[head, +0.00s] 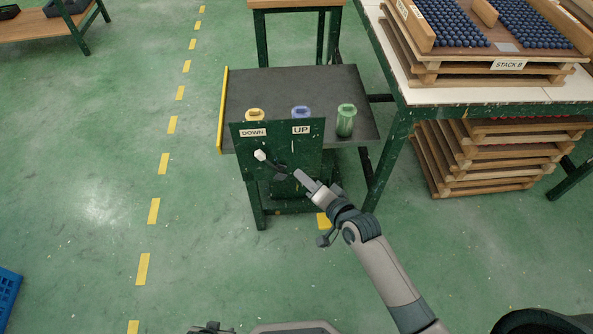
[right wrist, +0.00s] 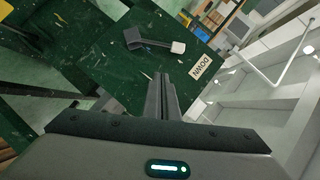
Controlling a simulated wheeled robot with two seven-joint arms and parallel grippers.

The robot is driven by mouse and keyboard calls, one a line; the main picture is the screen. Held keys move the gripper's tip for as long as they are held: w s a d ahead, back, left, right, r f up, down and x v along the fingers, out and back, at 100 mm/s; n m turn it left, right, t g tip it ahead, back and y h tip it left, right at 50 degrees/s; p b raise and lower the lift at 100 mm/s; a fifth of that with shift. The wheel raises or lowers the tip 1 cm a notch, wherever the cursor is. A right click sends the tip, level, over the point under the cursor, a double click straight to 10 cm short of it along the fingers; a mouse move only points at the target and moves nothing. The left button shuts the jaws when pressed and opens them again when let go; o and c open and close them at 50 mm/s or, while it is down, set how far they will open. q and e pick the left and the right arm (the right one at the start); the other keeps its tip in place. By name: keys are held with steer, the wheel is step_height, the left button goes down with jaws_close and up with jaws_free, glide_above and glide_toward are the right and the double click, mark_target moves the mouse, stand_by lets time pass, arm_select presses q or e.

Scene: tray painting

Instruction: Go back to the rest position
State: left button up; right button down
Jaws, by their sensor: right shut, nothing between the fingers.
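My right gripper (head: 300,175) is in front of the dark green panel (head: 310,150), just right of and below the lever (head: 261,156). In the right wrist view its fingers (right wrist: 160,95) are together with nothing between them. The lever (right wrist: 150,44) is a dark bar with a white knob, apart from the fingertips. In the head view the knob end points left, below the DOWN label (head: 253,133); the UP label (head: 301,130) is to the right. My left gripper's fingers are not seen in either view.
At right stands a bench (head: 405,95) with a stacked tray of blue balls (head: 510,30). A blue crate (head: 8,292) is at lower left. Floor left is clear.

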steer(key=shift+s+d+r, duration=0.1)
steer(key=shift+s, duration=0.1)
stand_by(0.5)
